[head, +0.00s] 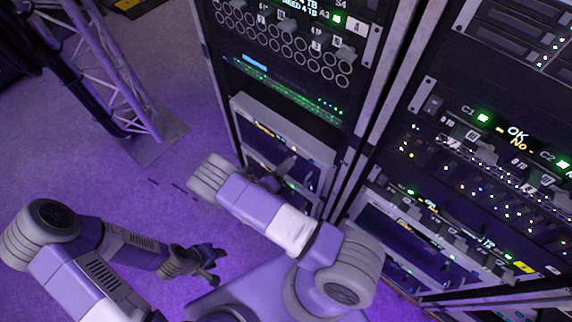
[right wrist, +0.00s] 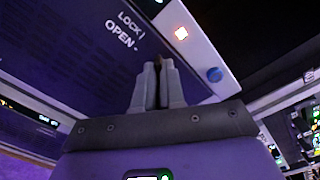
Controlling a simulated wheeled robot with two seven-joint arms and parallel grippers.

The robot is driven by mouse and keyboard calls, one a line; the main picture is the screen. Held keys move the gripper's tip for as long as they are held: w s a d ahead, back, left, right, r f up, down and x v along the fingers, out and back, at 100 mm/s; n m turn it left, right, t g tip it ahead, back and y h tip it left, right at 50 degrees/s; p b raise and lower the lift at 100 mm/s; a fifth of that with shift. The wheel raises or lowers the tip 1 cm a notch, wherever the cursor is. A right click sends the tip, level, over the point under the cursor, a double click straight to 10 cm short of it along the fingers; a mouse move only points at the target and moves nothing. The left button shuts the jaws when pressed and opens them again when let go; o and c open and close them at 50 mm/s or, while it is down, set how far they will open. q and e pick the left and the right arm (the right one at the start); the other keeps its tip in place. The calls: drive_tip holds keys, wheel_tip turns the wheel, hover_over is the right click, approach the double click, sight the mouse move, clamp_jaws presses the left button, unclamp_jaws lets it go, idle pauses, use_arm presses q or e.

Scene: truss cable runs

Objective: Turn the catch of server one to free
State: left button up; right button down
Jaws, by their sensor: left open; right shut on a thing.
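In the right wrist view my right gripper (right wrist: 159,78) is shut on a small catch (right wrist: 158,62) on a panel face. Only a dark sliver of the catch shows between the fingertips, so its angle is hard to tell. Beside it the dark panel (right wrist: 85,50) carries the words LOCK and OPEN. In the head view the right gripper (head: 284,170) is at the front of a pale-framed server (head: 305,143) low in the left rack, partly hidden by my arm. My left gripper (head: 212,268) is open and empty above the floor.
A blue button (right wrist: 214,74) sits on the pale strip, right of the fingers. A second rack (head: 420,130) with lit units stands on the right. A truss tower (head: 110,80) with a black cable stands at the upper left.

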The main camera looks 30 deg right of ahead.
drive_tip(key=n, duration=0.6)
drive_tip(key=shift+f, duration=0.1)
drive_tip(key=shift+n, duration=0.4)
drive_tip(key=c, duration=1.2)
unclamp_jaws()
drive_tip(key=shift+c, duration=0.2)
drive_tip(key=p+v, duration=0.1)
drive_tip(key=v, duration=0.6)
drive_tip(key=shift+a, duration=0.25)
drive_tip(key=shift+s, duration=0.1)
